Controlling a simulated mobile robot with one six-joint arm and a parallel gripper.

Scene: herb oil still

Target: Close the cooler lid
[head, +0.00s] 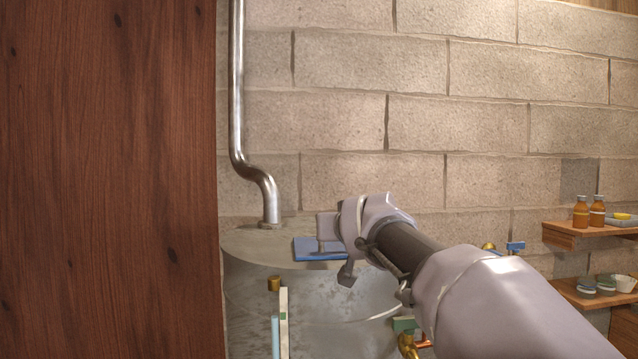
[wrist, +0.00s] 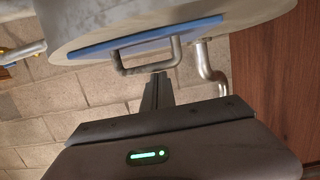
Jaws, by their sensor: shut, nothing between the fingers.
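The cooler lid is a blue panel (head: 308,252) on top of the grey cylindrical cooler (head: 245,310) in the head view. It looks flat or nearly flat there; I cannot tell if it is fully seated. In the wrist view the blue lid (wrist: 185,36) shows edge-on with a grey metal handle (wrist: 147,67) standing out from it. My gripper (wrist: 159,77) is shut and empty, its fingertips close to the handle; I cannot tell if they touch. In the head view my wrist hides the lid's right part, and the fingertips are not clear.
A silver pipe (head: 267,195) rises from the cooler's top, left of the lid. A dark wooden panel (head: 108,180) fills the left side. Wooden shelves (head: 570,234) with brown bottles (head: 581,212) stand at right. A block wall (head: 420,120) is behind.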

